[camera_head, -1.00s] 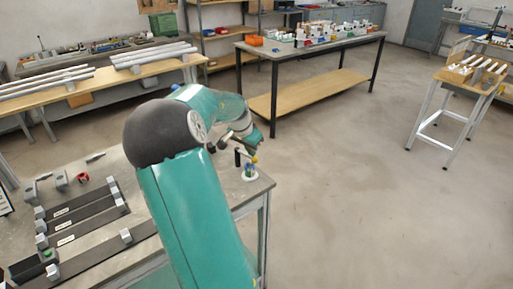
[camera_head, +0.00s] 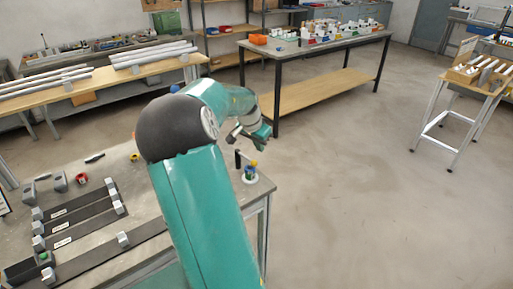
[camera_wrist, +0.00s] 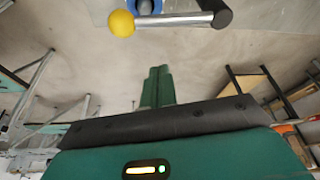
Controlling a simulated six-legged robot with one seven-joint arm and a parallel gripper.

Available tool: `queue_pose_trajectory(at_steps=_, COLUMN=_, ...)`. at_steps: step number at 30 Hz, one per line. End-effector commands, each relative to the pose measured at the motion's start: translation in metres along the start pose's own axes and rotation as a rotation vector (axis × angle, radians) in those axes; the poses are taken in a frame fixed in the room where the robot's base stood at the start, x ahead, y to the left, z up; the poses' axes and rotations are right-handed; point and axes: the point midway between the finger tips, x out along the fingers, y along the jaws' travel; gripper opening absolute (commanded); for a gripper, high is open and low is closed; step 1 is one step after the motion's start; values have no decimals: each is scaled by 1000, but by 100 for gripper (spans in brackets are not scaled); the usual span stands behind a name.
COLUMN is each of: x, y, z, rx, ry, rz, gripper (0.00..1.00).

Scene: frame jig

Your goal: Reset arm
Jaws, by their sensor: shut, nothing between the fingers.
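My arm reaches from the bottom of the head view over the bench and bends at a black elbow. My gripper (camera_head: 264,138) hangs above the right end of the grey bench (camera_head: 140,193). In the wrist view its two green fingers (camera_wrist: 158,87) are together, with nothing held. A white-based stand (camera_head: 250,178) with a yellow knob and a dark upright handle stands on the bench corner, below and apart from the gripper. In the wrist view the yellow ball (camera_wrist: 121,23) and the dark-ended rod (camera_wrist: 180,19) show beyond the fingers.
Dark flat bars (camera_head: 85,232) with grey blocks lie on the bench's left part. A red clamp-like piece (camera_head: 82,180) and a yellow ring (camera_head: 134,157) lie behind them. Other tables stand further back, one with bins (camera_head: 318,36). Open floor (camera_head: 370,180) lies to the right.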

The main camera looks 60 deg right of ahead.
Motion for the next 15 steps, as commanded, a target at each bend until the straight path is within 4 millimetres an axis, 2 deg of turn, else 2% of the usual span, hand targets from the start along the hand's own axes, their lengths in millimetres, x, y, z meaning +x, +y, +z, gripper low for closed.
queue_pose_trajectory(at_steps=1, x=-14, y=-3, z=0, rx=-2, ry=4, rz=-7, gripper=0)
queue_pose_trajectory(at_steps=9, x=-68, y=-6, z=3, rx=-2, ry=3, rz=-8, gripper=0)
queue_pose_trajectory(at_steps=15, x=-94, y=-7, z=4, rx=-2, ry=2, rz=-5, gripper=0)
